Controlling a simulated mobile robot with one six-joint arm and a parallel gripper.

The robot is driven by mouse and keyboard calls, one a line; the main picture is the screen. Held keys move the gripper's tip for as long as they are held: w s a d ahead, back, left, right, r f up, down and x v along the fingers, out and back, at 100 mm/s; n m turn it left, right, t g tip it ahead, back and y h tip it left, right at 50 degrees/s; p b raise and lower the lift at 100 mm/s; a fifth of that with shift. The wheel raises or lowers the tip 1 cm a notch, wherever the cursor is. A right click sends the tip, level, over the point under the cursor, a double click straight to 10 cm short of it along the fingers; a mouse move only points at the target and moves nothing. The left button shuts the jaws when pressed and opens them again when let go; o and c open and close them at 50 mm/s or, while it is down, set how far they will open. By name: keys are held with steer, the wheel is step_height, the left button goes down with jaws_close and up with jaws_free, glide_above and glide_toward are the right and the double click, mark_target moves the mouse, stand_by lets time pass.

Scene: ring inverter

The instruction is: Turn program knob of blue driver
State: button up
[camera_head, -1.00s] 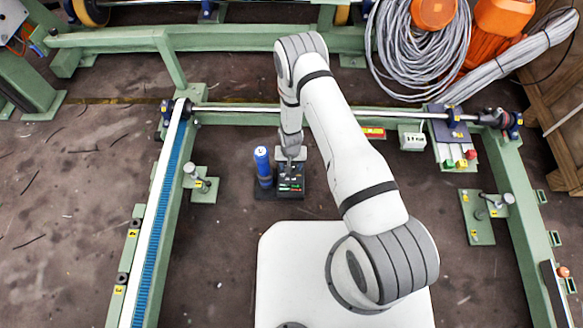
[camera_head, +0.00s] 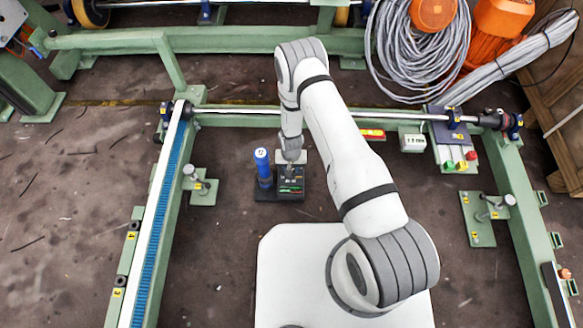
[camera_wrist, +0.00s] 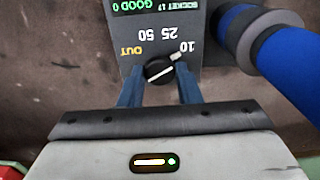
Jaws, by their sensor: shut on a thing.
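The blue driver (camera_head: 263,165) stands upright at the left of its dark base unit (camera_head: 265,195). In the wrist view its blue body (camera_wrist: 285,65) lies at the upper right. The program knob (camera_wrist: 158,70) is round and black with a white line, on a dark panel showing upside-down marks OUT, 25, 50 and 10. A small light tab on the knob's edge lies near the 10. My gripper (camera_wrist: 158,82) has its two blue fingers on either side of the knob, shut on it. In the head view my gripper (camera_head: 291,160) is over the unit, and the knob is hidden.
A green display (camera_wrist: 145,6) reads GOOD 0 at the top of the wrist view. A green frame (camera_head: 140,235) with a blue-toothed strip stands left of the unit. A shaft (camera_head: 350,114) crosses behind it. Bare floor (camera_head: 225,250) lies between the unit and the left frame.

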steer(key=shift+s+a+n, duration=0.1)
steer(key=shift+a+n, duration=0.05)
steer(key=shift+n, duration=0.15)
stand_by(0.5)
steer(key=shift+n, duration=0.4)
steer(key=n, duration=0.3)
steer(key=shift+b, duration=0.35)
steer(key=n, duration=0.3)
steer(key=shift+n, duration=0.3)
steer(key=n, duration=0.4)
steer(key=shift+b, duration=0.35)
steer(key=shift+n, duration=1.9)
steer(key=o, duration=1)
steer(key=shift+c, duration=0.2)
